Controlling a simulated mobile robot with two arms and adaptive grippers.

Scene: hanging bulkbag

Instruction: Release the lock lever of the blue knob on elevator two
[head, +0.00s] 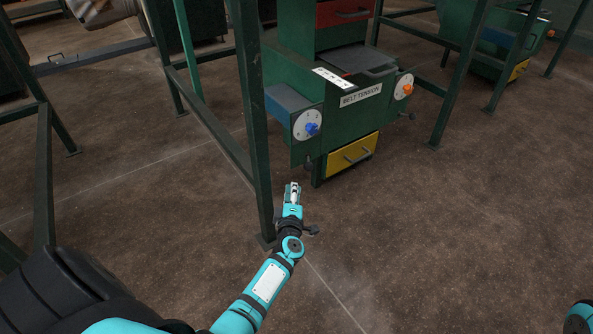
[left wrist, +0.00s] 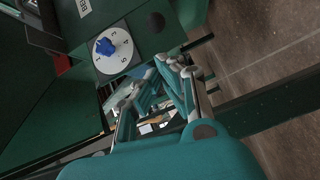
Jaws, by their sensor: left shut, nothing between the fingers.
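The blue knob (head: 312,129) sits on a white numbered dial (head: 303,123) on the left front of the green machine. It also shows in the left wrist view (left wrist: 105,46), with its dial at upper left. A small dark part (head: 309,165) below the dial may be its lock lever; I cannot tell its position. A dark round part (left wrist: 157,22) shows beside the dial in the wrist view. My left gripper (head: 293,187) is shut and empty, below the blue knob and apart from it in the head view. Its fingers (left wrist: 153,82) show below the dial. My right gripper is out of view.
A green frame post (head: 251,120) stands close to the left of my left gripper. The machine carries a BELT TENSION label (head: 361,95), an orange knob (head: 407,89) at right and a yellow drawer (head: 352,155) below. Open floor (head: 440,240) lies to the right.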

